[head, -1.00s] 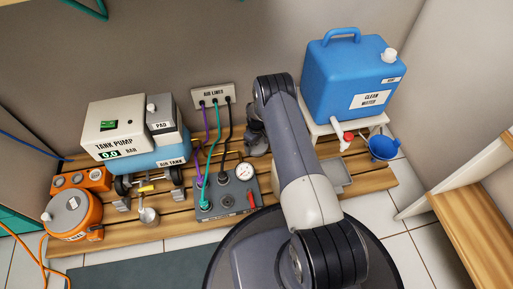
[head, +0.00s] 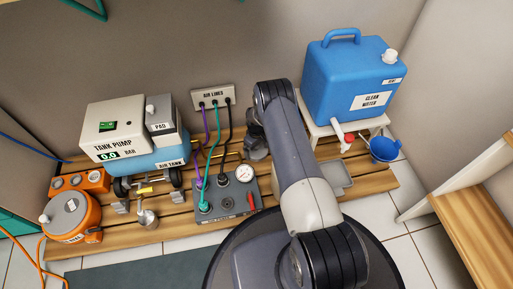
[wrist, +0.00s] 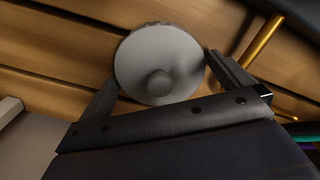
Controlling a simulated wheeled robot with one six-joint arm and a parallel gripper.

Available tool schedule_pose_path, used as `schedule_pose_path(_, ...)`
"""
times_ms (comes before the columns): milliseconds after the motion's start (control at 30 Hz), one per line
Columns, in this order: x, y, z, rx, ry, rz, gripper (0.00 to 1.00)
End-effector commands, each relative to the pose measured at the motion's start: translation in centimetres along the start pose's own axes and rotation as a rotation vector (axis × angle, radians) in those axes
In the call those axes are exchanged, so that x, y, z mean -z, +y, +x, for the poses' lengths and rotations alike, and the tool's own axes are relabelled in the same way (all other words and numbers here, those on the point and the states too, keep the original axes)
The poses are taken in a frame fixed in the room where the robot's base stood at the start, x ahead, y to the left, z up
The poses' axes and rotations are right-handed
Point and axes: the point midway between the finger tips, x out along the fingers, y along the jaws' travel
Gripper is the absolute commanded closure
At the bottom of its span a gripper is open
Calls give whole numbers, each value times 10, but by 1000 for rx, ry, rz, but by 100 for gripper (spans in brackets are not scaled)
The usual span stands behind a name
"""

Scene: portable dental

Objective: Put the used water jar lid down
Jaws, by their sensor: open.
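The jar lid (wrist: 158,62) is a round grey disc with a small knob in its middle. In the wrist view it lies at or just above the wooden slats; I cannot tell whether it touches them. My gripper (wrist: 160,78) is open, with one dark finger on each side of the lid. The right finger is close to the lid's edge; contact is unclear. In the head view my arm hides the lid, and only the dark end of my wrist (head: 257,146) shows. I cannot make out the jar itself.
A brass pipe (wrist: 262,40) runs close to the right finger. A grey tray (head: 340,181) lies right of my arm. The blue water container (head: 345,70) stands on a white stand, with a blue cup (head: 383,150) beside it. A gauge box (head: 229,197) with hoses stands left.

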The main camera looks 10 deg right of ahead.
Motion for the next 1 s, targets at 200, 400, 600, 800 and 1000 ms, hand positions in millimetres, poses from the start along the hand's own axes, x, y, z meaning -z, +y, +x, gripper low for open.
schedule_pose_path(200,1,1,-52,-2,3,0,0)
schedule_pose_path(400,0,0,-91,-1,1,0,0)
schedule_pose_path(600,0,0,-112,-1,1,0,0)
schedule_pose_path(800,0,0,-115,-1,1,0,0)
schedule_pose_path(1000,0,0,-114,-1,1,0,0)
